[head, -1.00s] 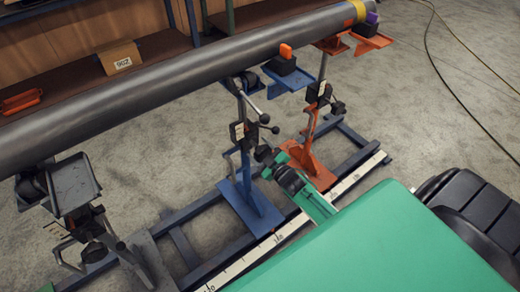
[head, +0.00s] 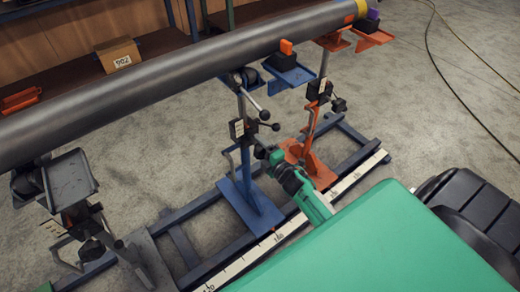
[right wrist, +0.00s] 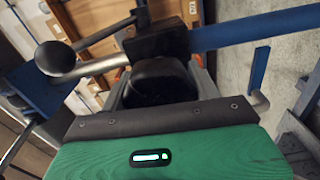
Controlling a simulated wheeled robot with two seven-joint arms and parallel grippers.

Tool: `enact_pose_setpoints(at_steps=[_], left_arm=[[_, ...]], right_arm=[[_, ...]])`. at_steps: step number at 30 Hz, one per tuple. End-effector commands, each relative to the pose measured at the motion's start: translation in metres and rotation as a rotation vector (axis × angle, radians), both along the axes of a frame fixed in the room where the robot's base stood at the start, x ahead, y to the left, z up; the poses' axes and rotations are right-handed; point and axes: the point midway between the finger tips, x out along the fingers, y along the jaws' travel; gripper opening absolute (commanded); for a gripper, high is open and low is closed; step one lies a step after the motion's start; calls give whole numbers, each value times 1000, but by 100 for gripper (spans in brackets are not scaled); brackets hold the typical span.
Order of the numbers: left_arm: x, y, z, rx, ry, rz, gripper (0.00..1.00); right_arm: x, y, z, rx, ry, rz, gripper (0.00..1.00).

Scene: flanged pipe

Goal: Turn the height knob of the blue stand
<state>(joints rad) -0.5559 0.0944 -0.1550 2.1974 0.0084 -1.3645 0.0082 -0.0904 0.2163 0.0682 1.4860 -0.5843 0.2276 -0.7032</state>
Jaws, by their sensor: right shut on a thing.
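The blue stand (head: 247,192) is upright on the floor rails under the grey pipe (head: 170,75). A black clamp block with a white label (head: 238,129) sits on its post, with ball-ended lever handles (head: 264,115) above. My right gripper (head: 262,152) reaches the post from the lower right, just below the block. In the right wrist view the height knob (right wrist: 158,82) is a dark round shape between my fingers, in front of the black block (right wrist: 158,38). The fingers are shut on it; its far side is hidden. My left gripper is out of view.
An orange stand (head: 308,165) stands close to the right of my gripper. Another stand with a grey tray (head: 70,180) is at the left. A ruler strip (head: 245,262) runs along the front rail. Open floor lies at the right.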

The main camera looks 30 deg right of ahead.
Motion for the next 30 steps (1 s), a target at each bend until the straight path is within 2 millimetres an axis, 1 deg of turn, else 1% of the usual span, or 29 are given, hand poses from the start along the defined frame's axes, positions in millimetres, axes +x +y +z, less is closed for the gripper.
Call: enact_pose_setpoints(at_steps=[7,12,19,30], left_arm=[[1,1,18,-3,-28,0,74],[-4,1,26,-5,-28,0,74],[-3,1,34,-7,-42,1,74],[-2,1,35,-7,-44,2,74]], right_arm=[[-1,1,-2,-168,-12,1,39],[-1,1,-2,-242,-18,1,39],[-1,1,-1,-291,-22,1,39],[-1,1,-1,-299,-22,1,39]])
